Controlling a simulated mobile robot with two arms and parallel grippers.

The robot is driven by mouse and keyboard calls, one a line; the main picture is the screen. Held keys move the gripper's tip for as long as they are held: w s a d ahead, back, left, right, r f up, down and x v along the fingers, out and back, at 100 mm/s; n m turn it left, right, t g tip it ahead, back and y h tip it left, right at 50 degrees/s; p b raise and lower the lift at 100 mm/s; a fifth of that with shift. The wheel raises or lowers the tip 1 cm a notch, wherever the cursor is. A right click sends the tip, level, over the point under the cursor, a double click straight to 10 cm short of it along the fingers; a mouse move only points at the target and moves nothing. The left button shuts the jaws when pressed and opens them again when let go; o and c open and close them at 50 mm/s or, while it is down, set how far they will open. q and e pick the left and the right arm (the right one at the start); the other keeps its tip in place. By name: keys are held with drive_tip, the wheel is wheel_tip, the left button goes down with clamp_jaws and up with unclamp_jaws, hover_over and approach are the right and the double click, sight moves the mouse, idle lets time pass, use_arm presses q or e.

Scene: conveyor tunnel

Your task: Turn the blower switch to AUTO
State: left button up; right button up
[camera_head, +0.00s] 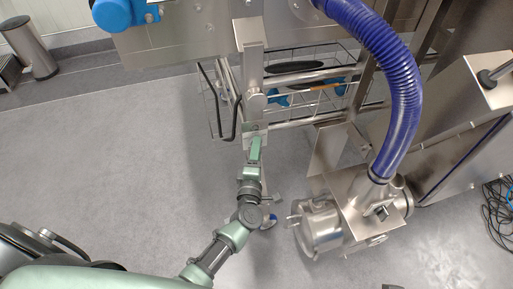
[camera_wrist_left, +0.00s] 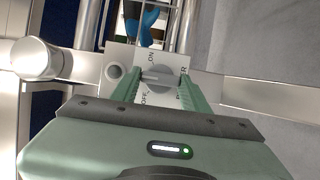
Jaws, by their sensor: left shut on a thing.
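The blower switch is a grey round knob (camera_wrist_left: 157,76) on a small light plate (camera_wrist_left: 115,55). The plate carries printed words; ON and OFF can be read, and other lettering is partly covered by a finger. In the left wrist view, my left gripper (camera_wrist_left: 160,84) has its two green fingers on either side of the knob and is shut on it. In the head view, the left gripper (camera_head: 254,150) reaches up to the small plate (camera_head: 254,129) at the lower end of a metal post. The knob is too small to make out there. My right gripper is not in view.
A wire basket (camera_head: 300,112) holding blue and dark items is behind the post, with a black bent handle (camera_head: 222,135) to its left. A thick blue hose (camera_head: 400,90) runs down to a metal blower housing (camera_head: 318,222) at right.

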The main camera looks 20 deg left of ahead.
use_arm(q)
drive_tip(key=shift+f, duration=0.1)
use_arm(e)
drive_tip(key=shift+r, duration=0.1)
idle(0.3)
use_arm(q)
drive_tip(key=o, duration=1.4)
drive_tip(key=shift+c, duration=0.2)
drive_tip(key=shift+s, duration=0.15)
drive_tip(key=p+v, duration=0.1)
drive_tip(key=v, duration=0.6)
drive_tip(key=shift+s, duration=0.35)
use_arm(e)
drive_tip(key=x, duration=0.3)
use_arm(q)
drive_tip(key=shift+d, duration=0.1)
